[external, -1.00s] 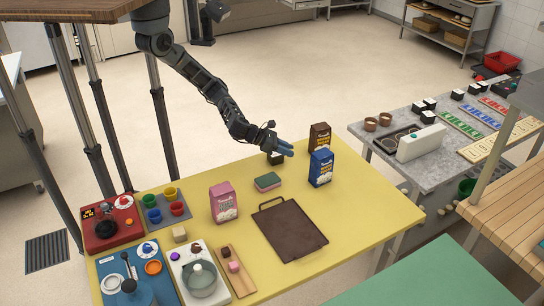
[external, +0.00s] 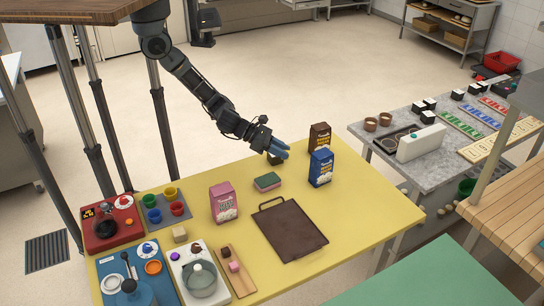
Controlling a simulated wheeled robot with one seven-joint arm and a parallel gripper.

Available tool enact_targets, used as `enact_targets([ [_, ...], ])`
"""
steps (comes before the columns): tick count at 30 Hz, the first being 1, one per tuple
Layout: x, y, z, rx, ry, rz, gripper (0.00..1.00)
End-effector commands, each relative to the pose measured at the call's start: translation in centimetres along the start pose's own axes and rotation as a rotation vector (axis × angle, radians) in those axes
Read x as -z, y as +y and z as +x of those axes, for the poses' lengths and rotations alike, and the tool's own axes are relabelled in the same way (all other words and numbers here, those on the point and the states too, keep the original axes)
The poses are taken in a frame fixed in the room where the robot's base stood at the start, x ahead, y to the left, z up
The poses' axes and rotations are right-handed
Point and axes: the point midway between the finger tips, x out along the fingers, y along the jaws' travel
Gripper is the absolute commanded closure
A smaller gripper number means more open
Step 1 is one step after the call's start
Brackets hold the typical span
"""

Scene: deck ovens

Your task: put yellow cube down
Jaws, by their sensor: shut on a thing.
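My gripper (external: 281,152), with blue fingers, is low over the far edge of the yellow table (external: 365,205), left of the brown and blue bags. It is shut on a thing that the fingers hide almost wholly. I take this to be the yellow cube, but I cannot make out its colour or whether it touches the table. A small dark object (external: 273,160) shows just below the fingers. A beige cube (external: 180,234) sits apart on the table's left part.
A brown bag (external: 319,138) and a blue bag (external: 321,168) stand close right of my gripper. The table's right part is clear.

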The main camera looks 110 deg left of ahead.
Motion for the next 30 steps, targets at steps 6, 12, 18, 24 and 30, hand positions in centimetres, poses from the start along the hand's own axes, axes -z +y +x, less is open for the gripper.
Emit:
enact_targets([
  [6,-1.8,-4.8,-3.5,0.049,0.001,0.023,1.00],
  [12,-1.9,-7.8,-7.0,0.078,0.005,0.037,1.00],
  [18,0.3,-8.9,-9.8,0.091,0.009,0.047,1.00],
  [24,3.6,-8.2,-11.6,0.099,0.009,0.055,1.00],
  [30,7.2,-6.4,-12.8,0.107,0.007,0.062,1.00],
])
